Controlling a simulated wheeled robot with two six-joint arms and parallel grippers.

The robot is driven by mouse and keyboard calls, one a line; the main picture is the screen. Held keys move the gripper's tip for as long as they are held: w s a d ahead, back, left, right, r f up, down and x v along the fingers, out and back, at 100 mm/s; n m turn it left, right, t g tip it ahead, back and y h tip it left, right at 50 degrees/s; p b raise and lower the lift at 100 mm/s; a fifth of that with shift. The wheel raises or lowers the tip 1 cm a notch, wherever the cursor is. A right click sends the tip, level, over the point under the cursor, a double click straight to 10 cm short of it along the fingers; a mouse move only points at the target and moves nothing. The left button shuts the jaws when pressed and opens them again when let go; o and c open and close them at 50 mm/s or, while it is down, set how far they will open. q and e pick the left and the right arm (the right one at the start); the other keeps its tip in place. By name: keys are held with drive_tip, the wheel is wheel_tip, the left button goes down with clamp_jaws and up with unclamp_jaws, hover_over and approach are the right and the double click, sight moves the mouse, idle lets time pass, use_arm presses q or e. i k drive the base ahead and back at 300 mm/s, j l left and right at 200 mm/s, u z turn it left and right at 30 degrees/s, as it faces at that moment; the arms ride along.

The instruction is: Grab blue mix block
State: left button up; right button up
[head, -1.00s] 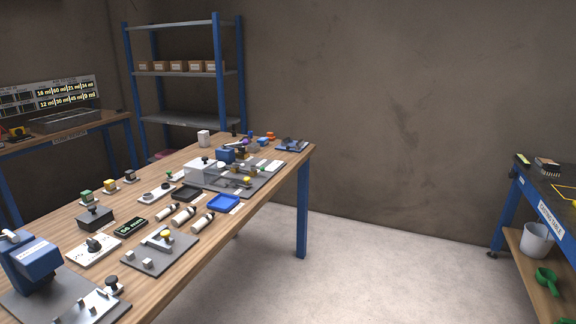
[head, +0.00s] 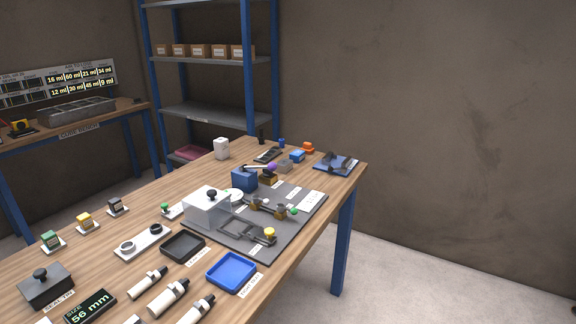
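A small blue block (head: 297,156) lies near the far end of the wooden table, beside a grey block (head: 285,166) and an orange one (head: 308,148). A larger blue block (head: 244,180) stands at the back edge of the dark grey machine plate (head: 302,222). No label shows which of them is the blue mix block. Neither of my grippers is in view.
The wooden table (head: 150,208) holds a clear-covered box (head: 207,208), a black tray (head: 183,246), a blue tray (head: 231,272) and several white cylinders. A blue-framed shelf (head: 216,115) stands behind. Floor (head: 420,285) is clear on the right.

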sight(296, 154)
drive_tip(key=i+l+z, duration=0.6)
drive_tip(key=i, duration=0.15)
drive_tip(key=i+l+z, duration=0.1)
drive_tip(key=i+z, duration=0.2)
drive_tip(key=i, duration=0.15)
drive_tip(key=i+z, duration=0.3)
drive_tip(key=i+l+u, duration=0.1)
drive_tip(key=i+u, duration=0.2)
drive_tip(key=i, duration=0.2)
drive_tip(key=i+l+u, duration=0.3)
drive_tip(key=i, duration=0.15)
drive_tip(key=i+l+u, duration=0.25)
drive_tip(key=i, duration=0.2)
